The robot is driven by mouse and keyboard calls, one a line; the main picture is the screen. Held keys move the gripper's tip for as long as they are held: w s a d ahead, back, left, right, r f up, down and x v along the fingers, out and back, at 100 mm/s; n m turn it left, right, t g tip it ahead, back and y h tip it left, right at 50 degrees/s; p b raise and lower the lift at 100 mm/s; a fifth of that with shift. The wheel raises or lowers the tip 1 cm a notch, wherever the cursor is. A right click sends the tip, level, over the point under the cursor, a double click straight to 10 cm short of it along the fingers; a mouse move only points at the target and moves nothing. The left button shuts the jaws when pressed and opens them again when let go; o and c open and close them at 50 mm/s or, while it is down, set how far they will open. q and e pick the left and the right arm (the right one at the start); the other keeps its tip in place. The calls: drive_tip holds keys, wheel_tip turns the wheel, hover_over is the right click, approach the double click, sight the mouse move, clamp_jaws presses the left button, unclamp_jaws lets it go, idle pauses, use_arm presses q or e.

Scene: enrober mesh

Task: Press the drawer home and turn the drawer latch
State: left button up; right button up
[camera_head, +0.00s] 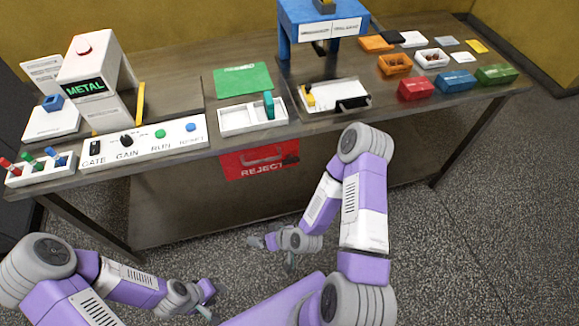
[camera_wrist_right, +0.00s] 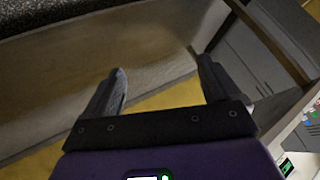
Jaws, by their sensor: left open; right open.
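The red drawer (camera_head: 240,168), marked REJECT, is in the front of the bench below the tabletop, near the middle of the head view. I cannot tell how far it sticks out. A small black piece, perhaps the latch (camera_head: 291,160), is at its right side. My right gripper (camera_head: 272,247) is open and empty, below the drawer and apart from it. Its two spread fingers also show in the right wrist view (camera_wrist_right: 160,78). My left gripper (camera_head: 206,300) is open, low in the head view and well away from the drawer. Neither gripper touches anything.
On the bench (camera_head: 190,70) stand a white METAL detector (camera_head: 98,62), a control panel (camera_head: 150,142) with a knob and buttons, white trays (camera_head: 240,124), a blue frame (camera_head: 283,30) and several small coloured boxes (camera_head: 453,82). The floor (camera_head: 460,220) before the bench is clear.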

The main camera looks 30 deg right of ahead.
drive_tip(key=w+d+r+t+h, duration=0.2)
drive_tip(key=w+d+r+t, duration=0.2)
drive_tip(key=w+d+t, duration=0.15)
drive_tip(key=m+t+h+b, duration=0.1)
drive_tip(key=m+t+h, duration=0.1)
drive_tip(key=t+h, duration=0.4)
approach(292, 162)
drive_tip(key=w+g, duration=0.1)
drive_tip(key=shift+h, duration=0.5)
drive_tip(key=x, duration=0.5)
drive_tip(key=b+x, duration=0.1)
drive_tip(key=x, duration=0.1)
drive_tip(key=shift+w+a+r, duration=0.2)
drive_tip(key=shift+w+r, duration=0.05)
drive_tip(key=shift+r, duration=0.05)
drive_tip(key=c, duration=1.1)
drive_tip(key=shift+o, duration=0.2)
